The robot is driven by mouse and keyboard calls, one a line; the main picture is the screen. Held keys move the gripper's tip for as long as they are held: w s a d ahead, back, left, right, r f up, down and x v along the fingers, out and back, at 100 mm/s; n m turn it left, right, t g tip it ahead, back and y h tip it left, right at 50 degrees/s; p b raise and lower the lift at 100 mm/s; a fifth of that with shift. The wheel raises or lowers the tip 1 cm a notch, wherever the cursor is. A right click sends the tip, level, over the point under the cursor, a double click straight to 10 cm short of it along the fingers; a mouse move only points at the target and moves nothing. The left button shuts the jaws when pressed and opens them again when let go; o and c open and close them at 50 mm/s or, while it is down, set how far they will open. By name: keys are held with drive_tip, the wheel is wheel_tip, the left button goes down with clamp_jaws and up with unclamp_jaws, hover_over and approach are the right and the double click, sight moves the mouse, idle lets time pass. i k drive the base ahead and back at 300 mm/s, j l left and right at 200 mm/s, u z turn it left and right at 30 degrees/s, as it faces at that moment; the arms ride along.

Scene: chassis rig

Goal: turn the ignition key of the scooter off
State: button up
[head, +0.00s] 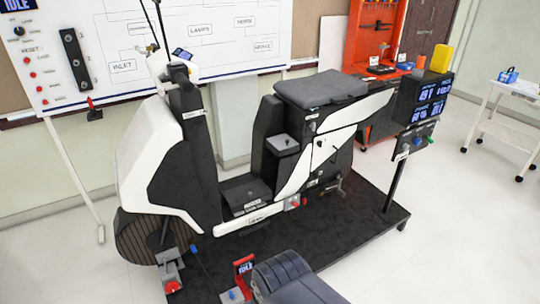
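The white and black scooter (190,150) stands upright on a dark platform, its front wheel to the left and its seat (318,90) to the right. Its handlebar area (178,70) is at the top of the front column, with a small lit display (182,53) there. I cannot make out the ignition key or its position; it is too small or hidden. My gripper is not in view. A dark, ribbed rounded form at the bottom edge may be part of my arm, but I cannot tell.
A dark platform (375,222) carries the scooter. A red stand (243,275) is at its front edge. A post with displays (432,100) rises at the right. A white trolley (510,88) and an orange cabinet (372,40) stand behind. Floor (460,240) at right is clear.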

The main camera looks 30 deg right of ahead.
sight(198, 125)
drive_tip(key=i+l+u, duration=0.15)
drive_tip(key=i+u, duration=0.35)
drive_tip(key=i, duration=0.45)
